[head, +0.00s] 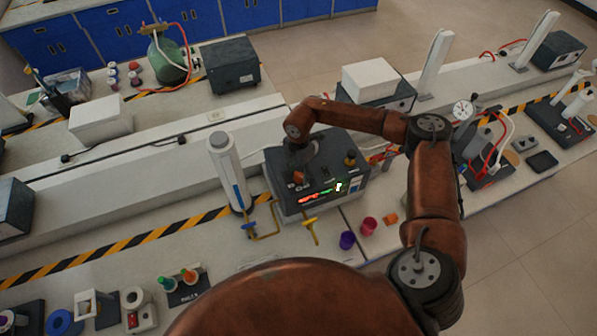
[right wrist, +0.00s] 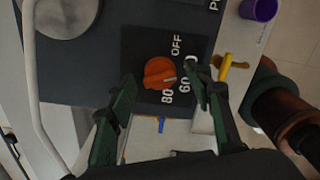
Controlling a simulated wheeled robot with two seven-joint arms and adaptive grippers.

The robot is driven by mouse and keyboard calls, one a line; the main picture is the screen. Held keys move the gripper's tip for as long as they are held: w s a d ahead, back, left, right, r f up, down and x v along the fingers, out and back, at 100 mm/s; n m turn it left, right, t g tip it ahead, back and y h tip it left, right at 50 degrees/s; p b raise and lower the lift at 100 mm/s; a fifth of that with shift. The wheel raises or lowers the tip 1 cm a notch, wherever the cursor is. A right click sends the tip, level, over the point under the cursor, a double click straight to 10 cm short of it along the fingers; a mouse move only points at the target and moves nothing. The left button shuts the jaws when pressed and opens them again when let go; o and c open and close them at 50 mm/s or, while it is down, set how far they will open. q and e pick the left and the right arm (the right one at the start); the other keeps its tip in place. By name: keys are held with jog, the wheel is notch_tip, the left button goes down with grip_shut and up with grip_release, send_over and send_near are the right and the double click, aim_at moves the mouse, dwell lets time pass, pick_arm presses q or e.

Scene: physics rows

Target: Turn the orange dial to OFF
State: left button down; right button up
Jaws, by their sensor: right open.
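The orange dial (right wrist: 159,73) sits on a dark panel in the right wrist view. A pale mark on its right edge points roughly toward the printed 60. The OFF label (right wrist: 176,45) is above and to the right of the dial. The 80 is just below it. My right gripper (right wrist: 160,71) is open, with one green finger on each side of the dial. I cannot tell whether either finger touches it. My left gripper is not in view.
A white cylinder (head: 228,172) stands left of the box. A grey disc (right wrist: 68,15) lies atop the box. A pale cable curves along the left in the wrist view.

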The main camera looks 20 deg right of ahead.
jog(key=shift+f, duration=0.15)
jog(key=shift+c, duration=0.3)
jog(key=c, duration=1.1)
